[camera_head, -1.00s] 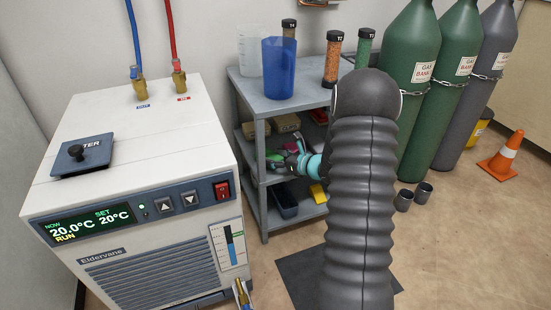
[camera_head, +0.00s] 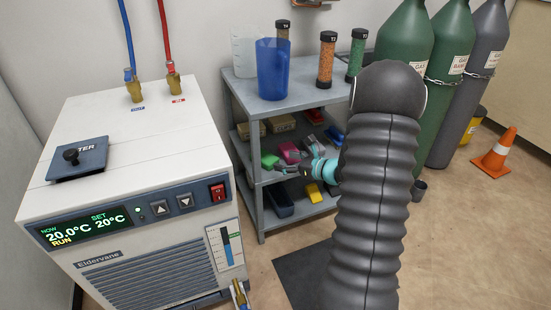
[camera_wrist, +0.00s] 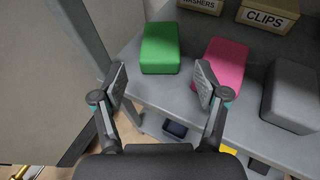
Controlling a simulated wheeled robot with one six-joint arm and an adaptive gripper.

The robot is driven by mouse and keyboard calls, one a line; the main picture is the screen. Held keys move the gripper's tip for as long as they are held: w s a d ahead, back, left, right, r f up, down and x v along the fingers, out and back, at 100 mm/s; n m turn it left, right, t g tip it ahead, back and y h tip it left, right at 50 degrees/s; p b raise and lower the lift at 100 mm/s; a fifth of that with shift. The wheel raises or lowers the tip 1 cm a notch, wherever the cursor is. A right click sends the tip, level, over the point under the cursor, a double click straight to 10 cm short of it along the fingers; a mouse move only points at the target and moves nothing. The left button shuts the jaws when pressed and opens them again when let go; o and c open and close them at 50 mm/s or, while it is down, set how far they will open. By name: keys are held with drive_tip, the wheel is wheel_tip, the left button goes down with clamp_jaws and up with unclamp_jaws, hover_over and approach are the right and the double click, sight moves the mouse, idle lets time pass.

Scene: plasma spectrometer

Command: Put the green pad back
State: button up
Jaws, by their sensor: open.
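The green pad (camera_wrist: 160,48) lies on the shelf unit's middle shelf (camera_wrist: 150,92), near its left post. It also shows in the head view (camera_head: 269,160). My gripper (camera_wrist: 161,84) is open and empty in front of the shelf. In the wrist view the green pad lies beyond the fingertips, between the left finger and the middle, with a gap around it. The pink pad (camera_wrist: 222,66) lies to its right, partly behind the right finger. My gripper also shows in the head view (camera_head: 302,170), at the shelf's front edge. My arm hides part of the shelf's right side there.
A grey block (camera_wrist: 293,95) sits right of the pink pad. Boxes, one labelled CLIPS (camera_wrist: 268,14), stand behind. Below are a dark bin (camera_head: 279,202) and a yellow block (camera_head: 314,193). A blue jug (camera_head: 273,70) stands on top. The chiller (camera_head: 130,130) stands left.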

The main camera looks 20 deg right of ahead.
drive_tip(key=v, duration=0.5)
idle(0.5)
drive_tip(key=s+a+f+n+g+y, duration=0.2)
drive_tip(key=s+a+f+n+g, duration=0.2)
drive_tip(key=s+a+n, duration=0.15)
drive_tip(key=s+a+r+n+g+h+p, duration=0.1)
drive_tip(key=s+a+r+n+g, duration=0.2)
drive_tip(key=s+n, duration=0.3)
drive_tip(key=s+a+r+n+g+h+p, duration=0.1)
drive_tip(key=s+a+r+n+g, duration=0.25)
drive_tip(key=s+n, duration=0.25)
drive_tip(key=s+a+r+n+t+h+p, duration=0.1)
drive_tip(key=s+a+r+n+h+p, duration=0.1)
drive_tip(key=r, duration=0.5)
drive_tip(key=s+a+r+n+t+h+p, duration=0.1)
drive_tip(key=s+a+r+n+h+p, duration=0.1)
drive_tip(key=s+r+n, duration=0.3)
drive_tip(key=s+a+r+n+t+h+p, duration=0.1)
drive_tip(key=s+r+n, duration=0.3)
drive_tip(key=r, duration=0.6)
drive_tip(key=shift+a+n+h+p, duration=0.4)
drive_tip(key=shift+a+n+h, duration=0.35)
drive_tip(key=shift+n+h, duration=0.15)
